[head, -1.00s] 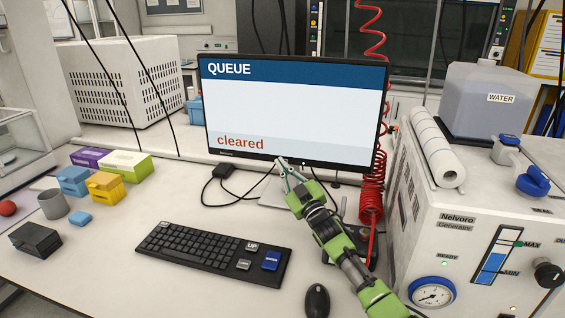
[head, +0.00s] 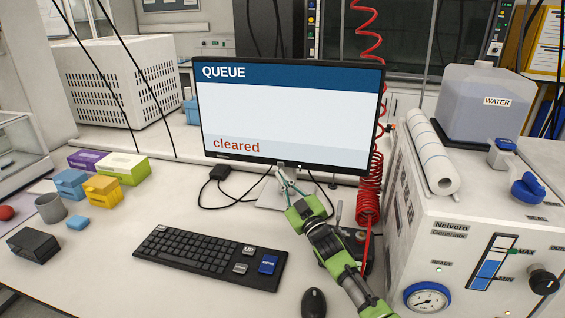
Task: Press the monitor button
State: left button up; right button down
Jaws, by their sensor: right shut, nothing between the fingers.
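The monitor (head: 290,110) stands at the back of the bench, its screen lit with "QUEUE" on a blue band and "cleared" in red below. A small light spot (head: 300,166) shows on its lower bezel, right of centre; it may be the button. My right gripper (head: 281,170) is shut and empty, its tips just below the bezel, left of that spot. Whether the tips touch the monitor I cannot tell. The gripper partly hides the monitor's stand. My left gripper is not in view.
A black keyboard (head: 208,257) and mouse (head: 314,302) lie in front of the monitor. The generator (head: 440,205) stands at right with a red coiled hose (head: 369,190) beside it. Small boxes (head: 123,168) and a grey cup (head: 51,208) stand at left. Cables run below the monitor.

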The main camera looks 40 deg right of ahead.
jog(key=a, duration=0.1)
jog(key=s, duration=0.1)
jog(key=a+p, duration=0.1)
jog(key=shift+s+a+r, duration=0.15)
jog(key=shift+a+r, duration=0.15)
jog(key=shift+a, duration=0.05)
jog(key=shift+r, duration=0.15)
dwell(0.4)
